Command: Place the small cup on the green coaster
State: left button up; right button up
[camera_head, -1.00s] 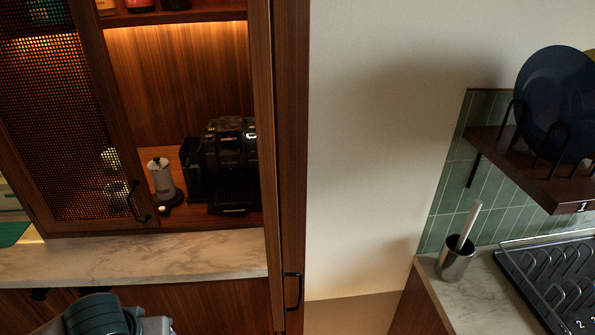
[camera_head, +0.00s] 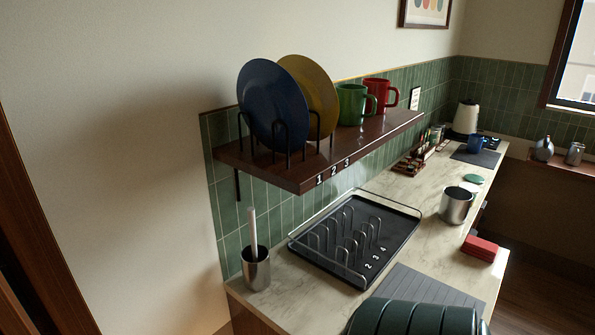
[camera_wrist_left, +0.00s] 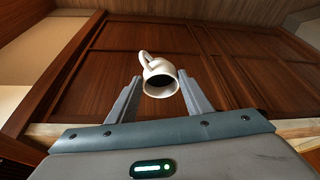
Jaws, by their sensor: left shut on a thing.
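In the left wrist view, the small white cup (camera_wrist_left: 157,67) is between the two fingers of my left gripper (camera_wrist_left: 160,84), which is shut on it. The cup's open mouth faces the camera and its handle is on the far side, at the upper left. In the head view, a small round green disc, which looks like the green coaster (camera_head: 474,179), lies on the far part of the marble counter, beyond a steel container. Nothing is seen on it. Neither gripper shows in the head view.
A dish rack (camera_head: 357,238) stands on the marble counter (camera_head: 262,310), with a steel utensil holder (camera_head: 256,270) at its left. A steel container (camera_head: 456,206) and red block (camera_head: 480,248) are at the right. A wall shelf (camera_head: 290,172) with plates and mugs overhangs the counter.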

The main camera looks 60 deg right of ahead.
aim_at(476, 178)
jog(key=u, duration=0.55)
jog(key=k+u, duration=0.35)
jog(key=k, duration=0.3)
jog(key=k+j+u, duration=0.15)
jog(key=k+u, duration=0.2)
jog(key=k, duration=0.35)
jog(key=k+u, duration=0.4)
jog(key=k, duration=0.15)
jog(key=k+u, duration=0.95)
jog(key=k+j+u, duration=0.15)
jog(key=k+u, duration=0.3)
jog(key=k+l+u, duration=0.1)
jog(key=k+u, duration=0.6)
jog(key=k+j+u, duration=0.1)
jog(key=k+u, duration=0.3)
jog(key=u, duration=0.75)
jog(key=k+j, duration=0.05)
